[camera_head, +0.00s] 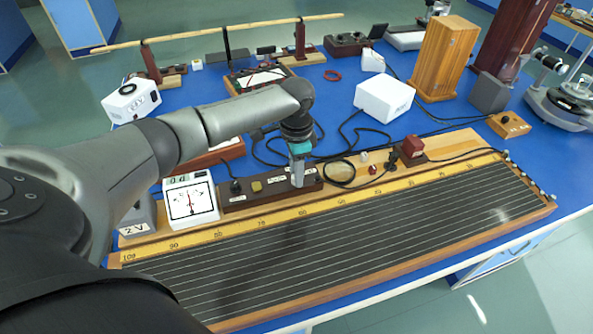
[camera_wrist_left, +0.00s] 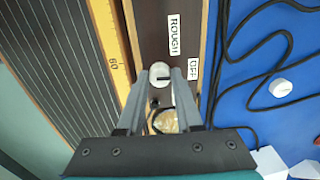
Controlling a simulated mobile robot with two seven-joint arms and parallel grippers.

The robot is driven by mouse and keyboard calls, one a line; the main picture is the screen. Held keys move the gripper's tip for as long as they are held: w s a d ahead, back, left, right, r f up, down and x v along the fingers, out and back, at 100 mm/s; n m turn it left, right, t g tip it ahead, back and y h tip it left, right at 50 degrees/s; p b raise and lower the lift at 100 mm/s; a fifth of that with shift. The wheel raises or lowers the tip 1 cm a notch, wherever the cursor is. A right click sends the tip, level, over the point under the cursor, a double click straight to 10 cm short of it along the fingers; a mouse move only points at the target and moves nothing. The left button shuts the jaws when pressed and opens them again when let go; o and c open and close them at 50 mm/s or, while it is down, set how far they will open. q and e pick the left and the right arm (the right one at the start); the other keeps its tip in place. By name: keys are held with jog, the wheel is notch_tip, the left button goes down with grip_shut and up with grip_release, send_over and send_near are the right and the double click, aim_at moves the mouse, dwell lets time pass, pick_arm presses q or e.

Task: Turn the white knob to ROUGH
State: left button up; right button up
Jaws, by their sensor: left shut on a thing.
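The white knob (camera_wrist_left: 159,71) sits on a dark brown wooden strip (camera_wrist_left: 149,20) in the left wrist view. A dark mark on its top seems to point toward the right, on the side of the OFF label (camera_wrist_left: 193,69). The ROUGH label (camera_wrist_left: 174,34) lies further up the strip. My left gripper (camera_wrist_left: 160,76) is shut on the knob, one finger on each side. In the head view my left gripper (camera_head: 297,178) reaches down onto the dark strip (camera_head: 262,187) and hides the knob. My right gripper is not in view.
A long wired board (camera_head: 330,235) with a scale lies in front of the strip. A white dial meter (camera_head: 190,200) stands left of it. Black cables (camera_head: 340,172) and a small red box (camera_head: 412,151) are to the right. A white box (camera_head: 384,98) stands behind.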

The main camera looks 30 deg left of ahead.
pick_arm(q)
grip_shut()
jog(key=shift+r+n+p, duration=0.15)
jog(key=shift+n+p, duration=0.25)
jog(key=shift+p, duration=0.45)
jog(key=n+p, duration=0.5)
jog(key=p, duration=0.2)
jog(key=shift+d+r+n+p, duration=0.1)
jog(key=shift+n+p, duration=0.2)
jog(key=shift+n, duration=0.1)
jog(key=shift+n+p, duration=0.95)
jog(key=shift+n, duration=0.25)
jog(key=shift+f+n+p, duration=0.2)
jog(key=shift+n+p, duration=0.55)
jog(key=shift+n, duration=0.65)
